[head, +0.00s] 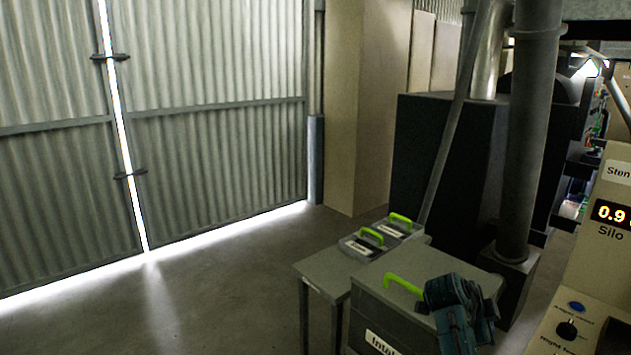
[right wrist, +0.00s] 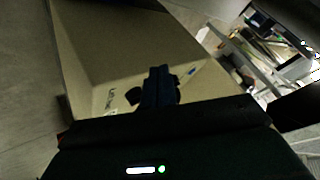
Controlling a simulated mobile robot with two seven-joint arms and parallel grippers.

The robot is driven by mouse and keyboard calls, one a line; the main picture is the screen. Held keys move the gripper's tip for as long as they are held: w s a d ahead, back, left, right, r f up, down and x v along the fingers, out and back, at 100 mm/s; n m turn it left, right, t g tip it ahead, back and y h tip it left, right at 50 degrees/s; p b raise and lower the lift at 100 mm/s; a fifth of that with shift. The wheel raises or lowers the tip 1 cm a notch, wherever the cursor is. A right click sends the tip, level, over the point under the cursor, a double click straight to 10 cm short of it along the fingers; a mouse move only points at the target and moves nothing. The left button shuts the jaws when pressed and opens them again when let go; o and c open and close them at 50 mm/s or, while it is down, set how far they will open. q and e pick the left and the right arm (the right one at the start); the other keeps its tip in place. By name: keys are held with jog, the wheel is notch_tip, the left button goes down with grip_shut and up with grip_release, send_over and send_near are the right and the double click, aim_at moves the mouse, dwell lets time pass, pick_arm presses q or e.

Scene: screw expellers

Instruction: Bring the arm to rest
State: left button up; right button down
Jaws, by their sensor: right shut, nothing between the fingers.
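My right gripper (right wrist: 160,75) shows in the right wrist view as dark fingers pressed together, with nothing held. It is in front of a beige panel (right wrist: 115,50) with small print and a dark knob-like part (right wrist: 133,96). I cannot tell whether the fingers touch the panel. In the head view a teal and black part of my right arm is over the front edge of a grey cabinet with a green handle (head: 403,284). The right gripper's fingers cannot be made out there. My left gripper is not in view.
A beige control console (head: 590,235) with a lit display stands at the right. Two lidded boxes (head: 360,246) (head: 398,230) sit on a grey table (head: 322,270). A thick vertical pipe (head: 527,140) rises behind the cabinet. Open floor (head: 215,290) lies left, before corrugated doors (head: 210,140).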

jog(key=s+a+f+n+t+y, duration=0.35)
jog(key=s+f+n, duration=0.25)
jog(key=f+n, duration=0.2)
jog(key=s+a+f+n+t+y, duration=0.2)
jog(key=s+a+f+n, duration=0.35)
jog(key=f+n, duration=0.25)
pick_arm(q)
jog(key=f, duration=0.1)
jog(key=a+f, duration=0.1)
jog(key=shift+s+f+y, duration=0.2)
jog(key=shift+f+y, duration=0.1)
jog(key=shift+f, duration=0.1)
pick_arm(e)
jog(key=s+a+n+t+y, duration=0.1)
jog(key=s+a+n+y, duration=0.5)
jog(key=s, duration=0.9)
jog(key=a+n, duration=0.2)
jog(key=a, duration=0.2)
jog(key=shift+s+f, duration=0.15)
jog(key=shift+f, duration=0.15)
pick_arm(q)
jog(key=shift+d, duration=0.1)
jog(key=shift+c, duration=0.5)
pick_arm(e)
jog(key=shift+t, duration=0.25)
